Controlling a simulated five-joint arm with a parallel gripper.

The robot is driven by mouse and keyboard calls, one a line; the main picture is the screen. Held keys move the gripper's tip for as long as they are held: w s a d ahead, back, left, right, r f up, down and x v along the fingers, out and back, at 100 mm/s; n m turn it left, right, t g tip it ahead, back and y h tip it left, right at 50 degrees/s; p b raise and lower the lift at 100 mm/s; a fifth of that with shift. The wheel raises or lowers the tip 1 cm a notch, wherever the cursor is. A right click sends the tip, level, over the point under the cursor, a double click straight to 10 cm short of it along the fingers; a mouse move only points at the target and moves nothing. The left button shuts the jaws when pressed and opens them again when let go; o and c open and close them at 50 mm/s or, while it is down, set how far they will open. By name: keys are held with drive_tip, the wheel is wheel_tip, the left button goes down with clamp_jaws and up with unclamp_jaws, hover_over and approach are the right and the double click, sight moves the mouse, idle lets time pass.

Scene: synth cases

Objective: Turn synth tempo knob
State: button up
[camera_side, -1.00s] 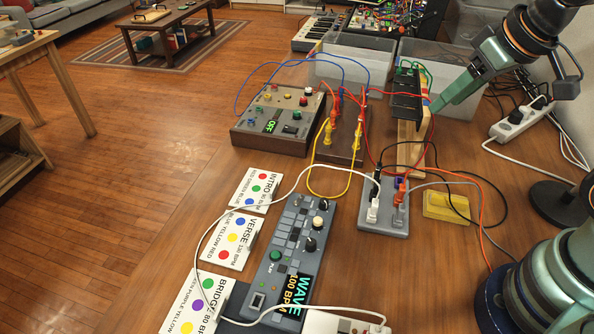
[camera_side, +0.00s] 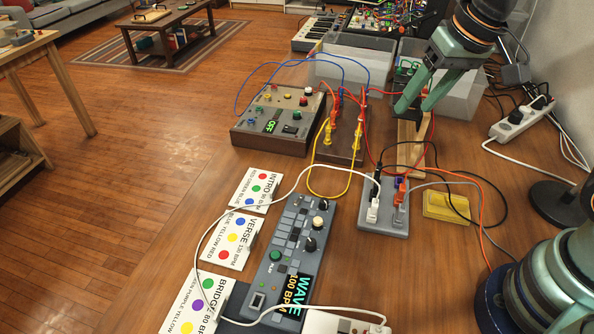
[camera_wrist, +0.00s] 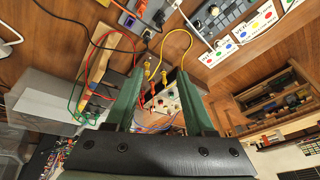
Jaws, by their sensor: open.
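The blue-grey synth (camera_side: 287,262) lies on the wooden table in the side view, its screen reading WAVE 100 BPM. A cream knob (camera_side: 318,222) stands near its far end, with a black knob (camera_side: 310,244) nearer and another black knob (camera_side: 323,204) farther. I cannot tell which is the tempo knob. In the wrist view the synth (camera_wrist: 228,18) is partly cut off at the top. My gripper (camera_side: 416,108) is open and empty, well beyond and to the right of the synth. It also shows in the wrist view (camera_wrist: 158,76), its two green fingers apart.
A wooden stand (camera_side: 409,150) is just below my gripper. A patch box (camera_side: 346,140) with upright plugs and cables stands left of it. A grey switch box (camera_side: 385,215) and yellow block (camera_side: 446,206) are nearer. Clear bins (camera_side: 350,64) stand behind. A white cable crosses the synth.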

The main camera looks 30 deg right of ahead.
drive_tip(key=w+a+f+m+g, duration=0.3)
drive_tip(key=a+f+m, duration=0.15)
drive_tip(key=a, duration=0.45)
drive_tip(key=m+g, duration=0.1)
drive_tip(key=m, duration=0.1)
approach(318, 220)
drive_tip(key=shift+m+h, duration=0.25)
drive_tip(key=shift+h, duration=0.15)
drive_tip(key=f, duration=0.8)
drive_tip(key=shift+w+a+f, duration=0.1)
drive_tip(key=shift+a+f, duration=0.15)
clamp_jaws()
